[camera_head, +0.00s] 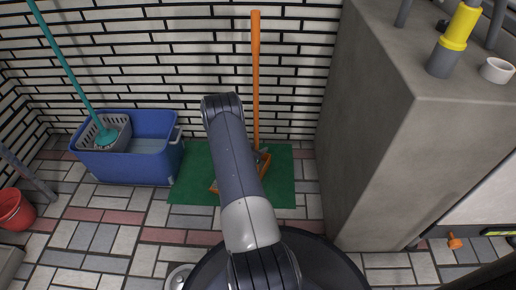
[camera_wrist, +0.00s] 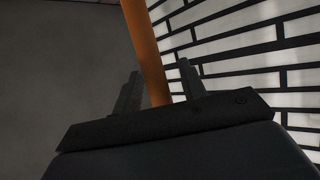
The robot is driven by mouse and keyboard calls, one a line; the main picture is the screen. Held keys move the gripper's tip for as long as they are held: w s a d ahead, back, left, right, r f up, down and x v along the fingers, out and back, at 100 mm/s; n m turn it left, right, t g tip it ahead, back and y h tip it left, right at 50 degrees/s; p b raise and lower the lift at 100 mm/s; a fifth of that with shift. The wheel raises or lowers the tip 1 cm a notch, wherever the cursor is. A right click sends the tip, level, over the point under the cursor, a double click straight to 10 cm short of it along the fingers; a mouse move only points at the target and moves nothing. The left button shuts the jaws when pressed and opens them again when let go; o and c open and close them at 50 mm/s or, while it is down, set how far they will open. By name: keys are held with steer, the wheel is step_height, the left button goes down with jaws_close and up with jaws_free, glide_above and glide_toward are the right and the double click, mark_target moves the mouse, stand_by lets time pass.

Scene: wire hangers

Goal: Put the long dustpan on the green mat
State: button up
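The long dustpan has a tall orange handle (camera_head: 255,75) that stands upright against the tiled wall in the head view. Its orange pan shows partly on the green mat (camera_head: 190,185), with my arm covering its middle. In the wrist view the orange handle (camera_wrist: 148,50) runs between the fingers of my gripper (camera_wrist: 160,72). The fingers are apart, with a gap visible between the handle and the right finger. My gripper is hidden behind my arm in the head view.
A blue mop bucket (camera_head: 150,165) with a teal-handled mop (camera_head: 70,75) stands left of the mat. A red bucket (camera_head: 14,210) is at the far left. A tall grey concrete block (camera_head: 375,130) stands close on the right. The tiled floor (camera_head: 100,240) in front is partly clear.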

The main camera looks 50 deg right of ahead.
steer(key=shift+a+r, duration=0.15)
steer(key=shift+r, duration=0.1)
steer(key=p, duration=0.4)
glide_toward(255, 143)
step_height(255, 143, down, 4)
steer(key=shift+w+f, duration=0.1)
steer(key=s+b+x, duration=0.1)
steer(key=b+x, duration=0.3)
steer(key=x, duration=0.9)
steer(key=shift+w+a+r+p, duration=0.15)
steer(key=shift+r+p, duration=0.15)
steer(key=shift+r, duration=0.45)
steer(key=shift+w+a+r+p, duration=0.15)
steer(key=shift+r+p, duration=0.15)
steer(key=shift+r, duration=0.4)
steer(key=shift+w+r+p, duration=0.2)
steer(key=shift+r+p, duration=0.1)
steer(key=shift+r, duration=0.45)
